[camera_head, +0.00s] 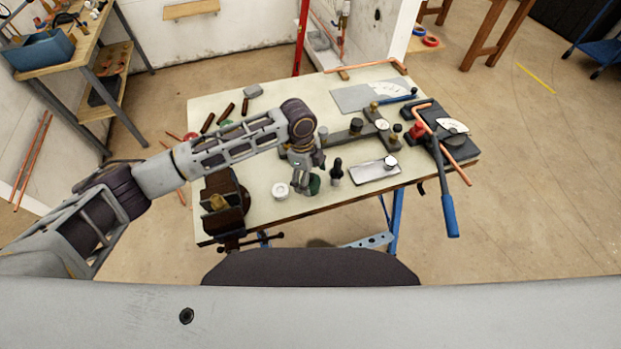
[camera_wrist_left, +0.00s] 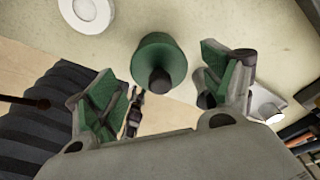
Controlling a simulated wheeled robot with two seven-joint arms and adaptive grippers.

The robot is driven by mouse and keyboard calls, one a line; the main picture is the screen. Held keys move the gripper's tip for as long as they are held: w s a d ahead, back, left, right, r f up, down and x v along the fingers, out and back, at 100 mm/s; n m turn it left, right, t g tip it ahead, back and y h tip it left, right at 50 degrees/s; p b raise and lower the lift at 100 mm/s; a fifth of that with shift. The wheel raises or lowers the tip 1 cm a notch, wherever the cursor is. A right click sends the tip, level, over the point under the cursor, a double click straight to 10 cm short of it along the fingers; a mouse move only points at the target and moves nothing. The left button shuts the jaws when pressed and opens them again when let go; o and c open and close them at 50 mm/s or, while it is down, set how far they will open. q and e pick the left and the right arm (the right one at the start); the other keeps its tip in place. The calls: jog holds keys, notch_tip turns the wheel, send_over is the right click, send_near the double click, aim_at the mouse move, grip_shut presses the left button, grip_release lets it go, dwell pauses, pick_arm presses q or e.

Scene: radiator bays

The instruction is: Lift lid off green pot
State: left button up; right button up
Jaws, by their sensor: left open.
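The green pot (camera_head: 315,184) stands on the pale workbench, mostly hidden behind my left gripper (camera_head: 304,181) in the head view. In the left wrist view the green pot (camera_wrist_left: 157,55) shows a round green body with a dark knob (camera_wrist_left: 160,80) at its centre. The seam between lid and pot cannot be made out. My left gripper (camera_wrist_left: 166,86) is open, with green-padded fingers spread to either side of the knob. Nothing is held between them. My right gripper is not in view.
A white round dish (camera_head: 281,190) stands left of the pot, and a black upright item (camera_head: 336,171) stands right. A metal plate (camera_head: 375,171) lies further right. A vise (camera_head: 224,204) sits at the bench's left edge. A pipe bender (camera_head: 445,190) overhangs the right edge.

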aim_at(311, 176)
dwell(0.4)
pick_arm(q)
jog(key=c, duration=1)
jog(key=shift+c, duration=0.2)
jog(key=shift+r+b, duration=0.6)
jog(key=shift+r, duration=4.45)
